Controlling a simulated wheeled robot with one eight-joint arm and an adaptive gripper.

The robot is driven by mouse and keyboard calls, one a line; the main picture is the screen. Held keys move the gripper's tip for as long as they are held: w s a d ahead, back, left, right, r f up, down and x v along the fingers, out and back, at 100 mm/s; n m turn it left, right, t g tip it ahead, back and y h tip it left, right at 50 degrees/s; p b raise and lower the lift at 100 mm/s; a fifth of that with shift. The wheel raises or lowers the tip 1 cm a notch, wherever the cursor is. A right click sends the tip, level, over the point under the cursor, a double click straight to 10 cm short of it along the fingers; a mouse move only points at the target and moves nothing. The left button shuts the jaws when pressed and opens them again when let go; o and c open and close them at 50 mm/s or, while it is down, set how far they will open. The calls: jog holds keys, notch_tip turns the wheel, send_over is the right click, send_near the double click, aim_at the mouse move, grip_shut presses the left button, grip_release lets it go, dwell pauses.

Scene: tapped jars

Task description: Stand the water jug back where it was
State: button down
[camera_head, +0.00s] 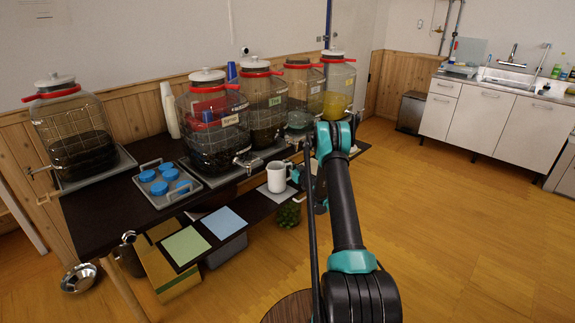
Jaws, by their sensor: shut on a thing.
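A white jug (277,178) with a handle on its right side is upright at the lower shelf, in front of the jars. It is just left of my arm, and I cannot tell whether its base touches the shelf. My gripper (318,200) is mostly hidden behind my own forearm, to the right of the white jug. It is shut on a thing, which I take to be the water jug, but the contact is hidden. The lower shelf (258,205) carries a green mat (186,246) and a blue mat (226,223) left of the jug.
Several tapped jars with red rims stand along the dark table (110,215), including a dark-filled jar (75,140) and a yellow-filled one (338,92). A tray (168,200) holds blue-lidded cups. A metal bowl (79,278) lies on the floor. The floor at right is clear.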

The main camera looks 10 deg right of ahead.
jog(key=shift+f, duration=0.45)
dwell(0.5)
jog(key=c, duration=1.5)
grip_release()
jog(key=shift+c, duration=0.2)
jog(key=v, duration=0.8)
dwell(0.3)
jog(key=shift+d, duration=0.1)
jog(key=shift+r, duration=0.1)
